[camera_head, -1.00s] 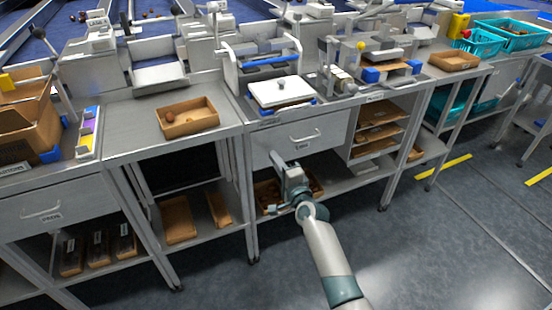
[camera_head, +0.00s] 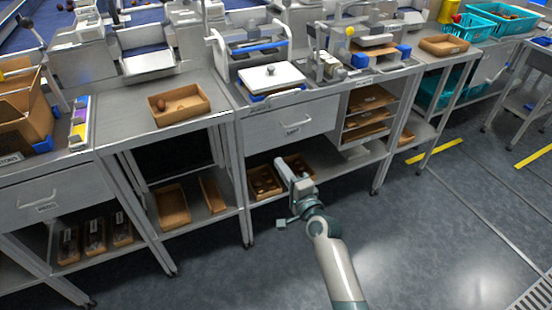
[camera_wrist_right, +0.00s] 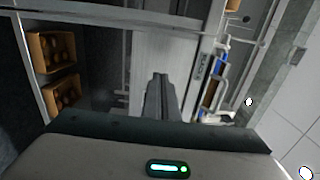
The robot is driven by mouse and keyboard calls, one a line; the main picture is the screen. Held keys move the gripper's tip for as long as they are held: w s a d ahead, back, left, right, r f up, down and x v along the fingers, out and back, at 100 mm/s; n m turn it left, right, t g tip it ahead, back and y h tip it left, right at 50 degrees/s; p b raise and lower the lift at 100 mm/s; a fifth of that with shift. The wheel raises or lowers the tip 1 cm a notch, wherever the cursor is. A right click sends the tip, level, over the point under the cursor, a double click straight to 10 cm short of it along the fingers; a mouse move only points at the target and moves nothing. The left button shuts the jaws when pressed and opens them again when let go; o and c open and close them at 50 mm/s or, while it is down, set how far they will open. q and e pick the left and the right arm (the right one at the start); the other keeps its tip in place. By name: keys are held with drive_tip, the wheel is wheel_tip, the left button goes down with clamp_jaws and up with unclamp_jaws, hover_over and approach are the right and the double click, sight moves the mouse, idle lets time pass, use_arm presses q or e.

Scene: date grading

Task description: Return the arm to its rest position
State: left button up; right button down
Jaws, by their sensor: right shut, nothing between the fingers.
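My right arm reaches up from the bottom of the head view. Its gripper (camera_head: 279,164) is in front of the open lower shelf of the middle bench, below the drawer (camera_head: 291,122). In the right wrist view the two fingers (camera_wrist_right: 160,77) lie together with nothing between them. They point toward the grey bench front, and I cannot tell the exact gap to it. My left arm and gripper do not show.
Cardboard boxes of dates (camera_head: 264,182) stand on the lower shelf beside the gripper; they also show in the wrist view (camera_wrist_right: 42,50). A bench leg (camera_head: 244,195) stands to the left. The floor (camera_head: 420,240) at right is clear.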

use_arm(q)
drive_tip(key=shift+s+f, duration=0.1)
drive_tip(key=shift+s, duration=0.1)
use_arm(e)
drive_tip(key=shift+s+d, duration=0.2)
drive_tip(key=shift+s, duration=0.5)
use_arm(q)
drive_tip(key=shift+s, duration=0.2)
